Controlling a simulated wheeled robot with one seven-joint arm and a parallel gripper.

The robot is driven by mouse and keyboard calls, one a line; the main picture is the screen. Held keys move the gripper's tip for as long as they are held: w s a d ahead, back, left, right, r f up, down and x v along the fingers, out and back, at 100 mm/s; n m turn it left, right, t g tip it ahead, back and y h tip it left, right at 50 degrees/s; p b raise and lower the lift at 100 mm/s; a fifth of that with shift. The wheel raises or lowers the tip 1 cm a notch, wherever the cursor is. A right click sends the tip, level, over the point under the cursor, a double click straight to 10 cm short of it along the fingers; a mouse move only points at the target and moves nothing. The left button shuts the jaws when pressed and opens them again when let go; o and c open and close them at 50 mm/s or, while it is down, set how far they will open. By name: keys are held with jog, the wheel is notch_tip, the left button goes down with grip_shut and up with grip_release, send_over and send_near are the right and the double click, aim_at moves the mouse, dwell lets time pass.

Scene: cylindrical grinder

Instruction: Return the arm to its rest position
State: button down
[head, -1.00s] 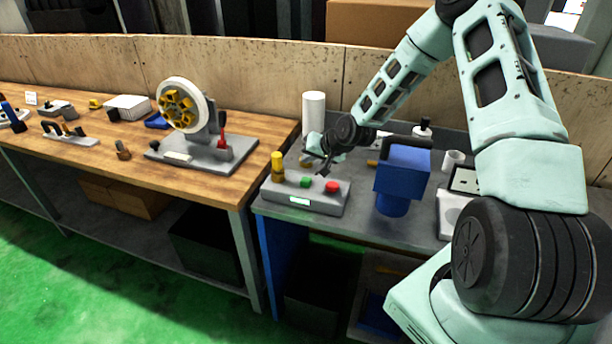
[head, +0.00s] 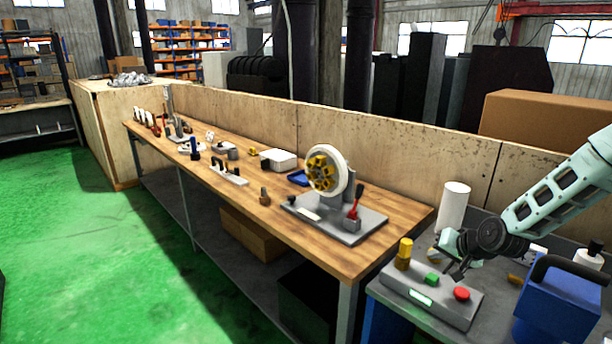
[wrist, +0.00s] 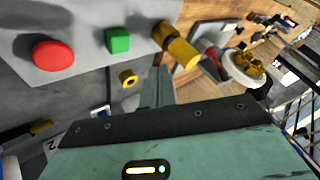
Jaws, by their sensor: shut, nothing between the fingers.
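My gripper (head: 459,271) is at the lower right of the head view, at the end of my pale green arm. It hangs just above and behind the grey control box (head: 447,312). The box carries a yellow knob (head: 404,252), a green button (head: 431,279) and a red button (head: 461,294). In the wrist view the fingers (wrist: 157,75) point toward the box, close together and empty. The red button (wrist: 53,55), green button (wrist: 118,40) and yellow knob (wrist: 177,47) show beyond them. Whether the fingertips touch the box is unclear.
A blue tool with a black handle (head: 556,308) stands right of the box. A white cylinder (head: 453,205) stands behind my gripper. The wooden bench (head: 265,205) at left holds a wheel fixture (head: 327,171). Green floor (head: 95,250) is open at left.

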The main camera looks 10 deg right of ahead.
jog(key=s+a+r+n+g+b, duration=0.1)
jog(key=s+a+r+n+g, duration=0.25)
jog(key=s+a, duration=0.55)
jog(key=s+a+r+n+g+b, duration=0.25)
jog(key=s+a+n, duration=0.2)
jog(key=a, duration=0.85)
jog(key=s+a+r+n+g+h, duration=0.1)
jog(key=s+a+r+n, duration=0.1)
jog(key=s, duration=1)
jog(key=s+a+r+n+g+b, duration=0.1)
jog(key=s+a+r+n, duration=0.2)
jog(key=s, duration=0.9)
jog(key=shift+s+a+r+n+h, duration=0.2)
jog(key=shift+n+h, duration=0.1)
jog(key=shift+h, duration=0.1)
